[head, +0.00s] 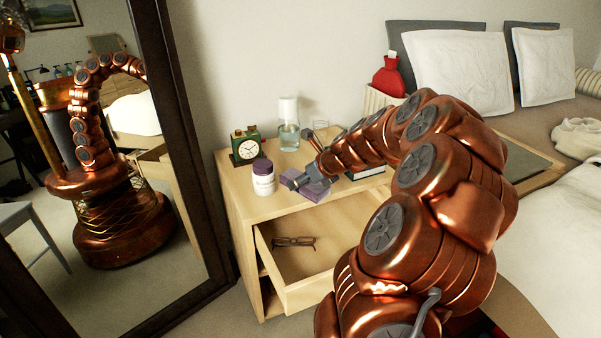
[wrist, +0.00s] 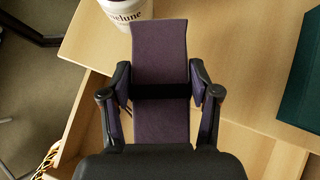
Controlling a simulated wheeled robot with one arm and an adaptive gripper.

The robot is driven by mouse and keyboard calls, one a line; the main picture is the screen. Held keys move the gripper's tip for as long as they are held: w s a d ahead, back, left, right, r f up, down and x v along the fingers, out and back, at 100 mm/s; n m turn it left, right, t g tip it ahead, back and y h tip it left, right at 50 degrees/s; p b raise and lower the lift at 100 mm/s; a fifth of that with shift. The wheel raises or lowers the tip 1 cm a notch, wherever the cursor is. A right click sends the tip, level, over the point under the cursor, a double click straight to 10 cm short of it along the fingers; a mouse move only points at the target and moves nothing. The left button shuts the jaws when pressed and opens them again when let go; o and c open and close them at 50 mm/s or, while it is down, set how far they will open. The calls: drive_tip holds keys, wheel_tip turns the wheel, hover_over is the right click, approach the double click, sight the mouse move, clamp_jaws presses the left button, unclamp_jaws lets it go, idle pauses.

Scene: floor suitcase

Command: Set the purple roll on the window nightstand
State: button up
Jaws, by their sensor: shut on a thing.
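The purple roll (wrist: 160,52) has a dark band across its middle and sits between the two fingers of my gripper (wrist: 163,92) in the wrist view. In the head view my gripper (head: 306,183) and the purple roll (head: 318,194) are at the front edge of a light wood nightstand (head: 238,189), right of a white jar with a purple lid (head: 263,178). The fingers are shut on the roll's sides. I cannot tell whether the roll touches the top. No window shows, so I cannot tell whether this is the window nightstand.
The nightstand's drawer (head: 310,262) is open below, with glasses (head: 293,242) inside. A green clock (head: 246,146), a glass bottle (head: 288,125) and a dark green book (head: 366,173) are on top. A mirror (head: 190,140) stands left; a bed (head: 545,210) is right.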

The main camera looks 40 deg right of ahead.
drive_tip(key=w+d+b, duration=0.1)
drive_tip(key=w+d, duration=0.1)
drive_tip(key=w+d+b, duration=0.1)
drive_tip(key=w+d, duration=0.2)
drive_tip(key=w+d+f+b, duration=0.1)
drive_tip(key=w+d, duration=0.1)
drive_tip(key=w, duration=0.1)
drive_tip(key=shift+w+d, duration=0.25)
wheel_tip(320, 180, down, 4)
drive_tip(key=shift+r+b, duration=0.15)
drive_tip(key=shift+b, duration=1)
drive_tip(key=shift+r, duration=0.1)
drive_tip(key=shift+p, duration=0.35)
drive_tip(key=o, duration=1.1)
drive_tip(key=shift+c, duration=0.2)
drive_tip(key=shift+d+b, duration=0.1)
drive_tip(key=shift+b, duration=0.3)
